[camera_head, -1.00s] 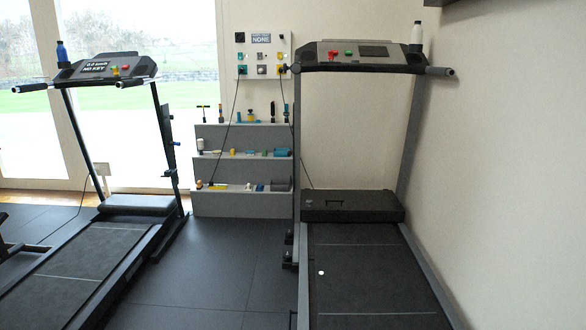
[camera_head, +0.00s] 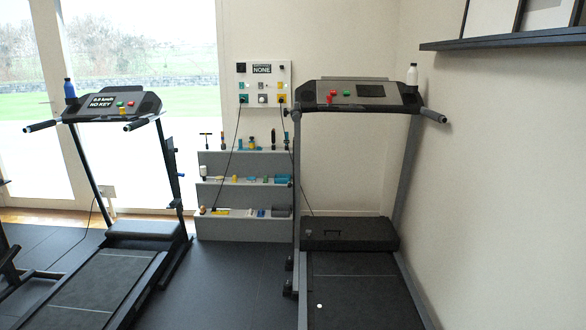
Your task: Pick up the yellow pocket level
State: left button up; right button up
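A small yellow bar (camera_head: 221,212) lies on the lowest step of a grey stepped rack against the back wall. It may be the yellow pocket level, but it is too small to be sure. Other yellowish items (camera_head: 235,179) sit among the tools on the middle step. Neither of my grippers is in view.
The grey rack (camera_head: 245,229) stands between a left treadmill (camera_head: 100,285) and a right treadmill (camera_head: 350,262). Dark floor (camera_head: 235,280) is clear in front of it. A panel (camera_head: 263,83) with cables hangs above. A wall shelf (camera_head: 510,38) juts out at upper right.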

aim_at(214, 211)
jog(key=j+u, duration=0.25)
jog(key=i+j+u, duration=0.1)
jog(key=i+j, duration=0.25)
jog(key=j, duration=0.25)
jog(key=i+j, duration=0.35)
jog(key=j, duration=0.2)
jog(key=i+j+u, duration=0.15)
jog(key=i+j, duration=0.2)
jog(key=j, duration=0.2)
